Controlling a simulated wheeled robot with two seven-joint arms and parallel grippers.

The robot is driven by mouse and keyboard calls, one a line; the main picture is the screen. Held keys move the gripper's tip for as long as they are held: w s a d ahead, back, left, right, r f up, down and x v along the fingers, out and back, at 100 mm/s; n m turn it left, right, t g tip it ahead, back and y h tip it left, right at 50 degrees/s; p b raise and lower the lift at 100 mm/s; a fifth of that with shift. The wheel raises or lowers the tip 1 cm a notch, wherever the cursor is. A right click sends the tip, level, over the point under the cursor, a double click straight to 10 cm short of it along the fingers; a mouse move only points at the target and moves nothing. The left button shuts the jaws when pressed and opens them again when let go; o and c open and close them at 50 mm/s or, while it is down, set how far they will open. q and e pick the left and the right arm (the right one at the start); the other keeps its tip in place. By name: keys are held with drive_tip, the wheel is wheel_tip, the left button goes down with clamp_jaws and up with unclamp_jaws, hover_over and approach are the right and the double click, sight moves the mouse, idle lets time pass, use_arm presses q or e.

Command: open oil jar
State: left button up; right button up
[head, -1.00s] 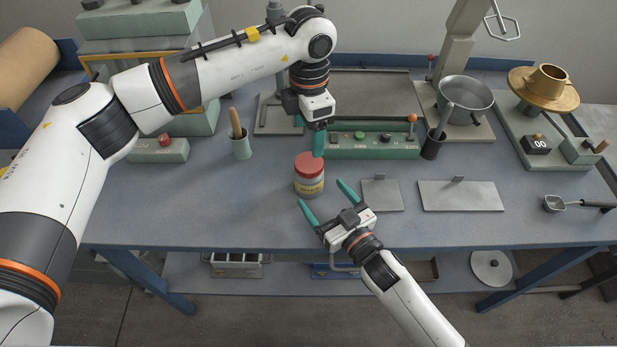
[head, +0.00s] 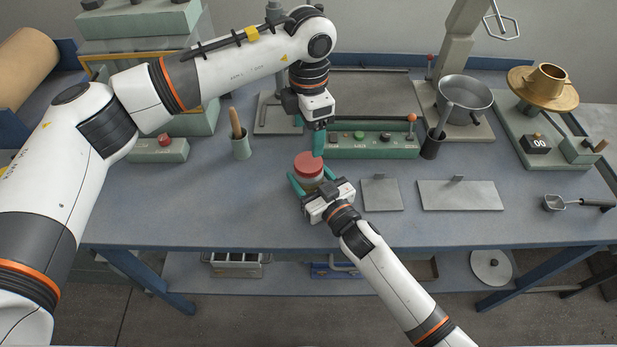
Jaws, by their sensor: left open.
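The oil jar (head: 309,180) stands upright on the bench, with a red lid (head: 308,165) on top. My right gripper (head: 311,181) comes from the front, its teal fingers on either side of the jar body below the lid. Its palm hides the lower front of the jar, and I cannot tell whether the fingers press on it. My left gripper (head: 311,139) points down just behind and above the lid. It is open and empty, one finger showing clearly and the other mostly hidden.
A dark cup (head: 431,148) is farther right. The bench front left is clear.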

sight(309, 162)
clamp_jaws()
use_arm(q)
drive_tip(key=m, duration=1)
drive_tip(key=shift+m, duration=0.4)
drive_tip(key=m, duration=0.8)
drive_tip(key=shift+m, duration=0.3)
drive_tip(key=m, duration=0.7)
drive_tip(key=shift+f+m, duration=0.3)
drive_tip(key=shift+f, duration=3.7)
